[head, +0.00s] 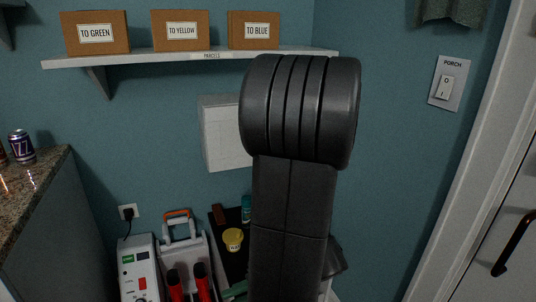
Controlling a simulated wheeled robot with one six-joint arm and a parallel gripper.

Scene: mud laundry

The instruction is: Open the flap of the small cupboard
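A small white box-like cupboard (222,136) is fixed to the blue wall below the shelf, left of the picture's middle. Its front looks flat and closed, but I cannot make out a handle or the flap's edges. My own dark arm rises in front of it and hides its right part. My gripper cannot be made out in this view, so its distance from the cupboard and its opening do not show.
A shelf (150,61) with three cardboard boxes runs above the cupboard. Below stand a white device (140,270), a carrier with red items (184,250) and a dark surface holding a yellow tub (233,238). A counter (30,190) is left; a door (500,230) is right.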

